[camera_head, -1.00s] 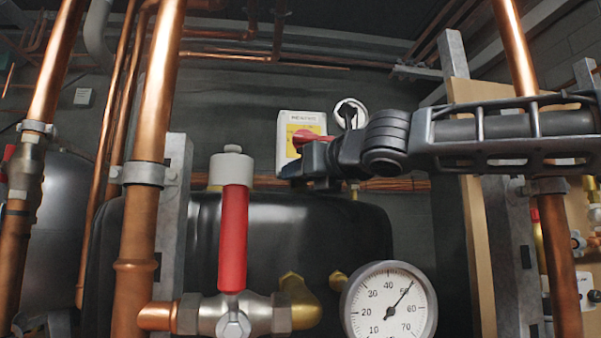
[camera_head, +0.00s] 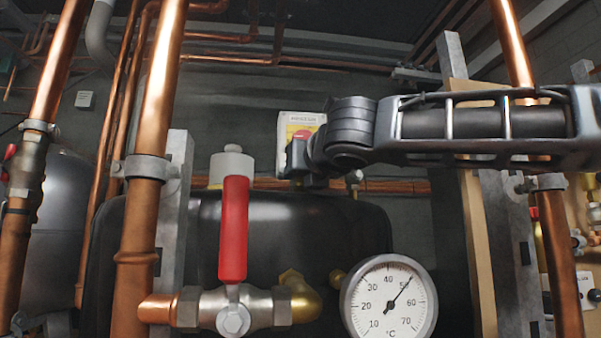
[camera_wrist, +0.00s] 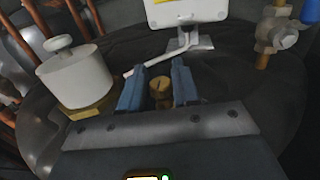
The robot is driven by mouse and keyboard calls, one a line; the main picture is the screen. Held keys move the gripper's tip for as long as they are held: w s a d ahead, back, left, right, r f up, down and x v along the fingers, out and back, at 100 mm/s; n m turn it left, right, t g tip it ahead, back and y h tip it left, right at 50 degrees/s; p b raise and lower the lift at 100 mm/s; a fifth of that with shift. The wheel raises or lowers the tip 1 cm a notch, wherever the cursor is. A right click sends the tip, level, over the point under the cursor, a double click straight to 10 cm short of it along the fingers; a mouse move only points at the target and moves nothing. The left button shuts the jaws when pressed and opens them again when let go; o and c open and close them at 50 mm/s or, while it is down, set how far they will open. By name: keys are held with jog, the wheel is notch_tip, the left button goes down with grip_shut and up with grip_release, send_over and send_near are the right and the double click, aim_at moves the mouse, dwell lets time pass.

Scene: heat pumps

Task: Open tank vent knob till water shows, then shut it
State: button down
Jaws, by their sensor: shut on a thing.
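The black tank (camera_head: 330,215) stands behind the front pipework, and its dark rounded top shows in the wrist view (camera_wrist: 225,80). A small slotted brass vent knob (camera_wrist: 160,90) sits on that top. The two blue fingers of my gripper (camera_wrist: 157,84) stand on either side of the knob, shut on it. A thin pale tube (camera_wrist: 153,61) runs just beyond the knob. In the head view my gripper (camera_head: 302,163) is above the tank top, and the wrist hides much of it. The knob is hidden there. No water shows in either view.
A white cylinder on a brass base (camera_wrist: 75,78) stands left of the fingers. A white and yellow switch box (camera_head: 295,124) is behind my gripper. A red-handled valve (camera_head: 233,230), a dial gauge (camera_head: 389,299) and a copper pipe (camera_head: 145,200) stand in front of the tank.

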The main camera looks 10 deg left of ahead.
jog(key=c, duration=1)
grip_release()
jog(key=shift+o, duration=0.2)
jog(key=shift+s, duration=0.1)
jog(key=b+v, duration=0.2)
jog(key=v, duration=0.5)
jog(key=shift+s+d, duration=0.2)
jog(key=shift+s, duration=0.05)
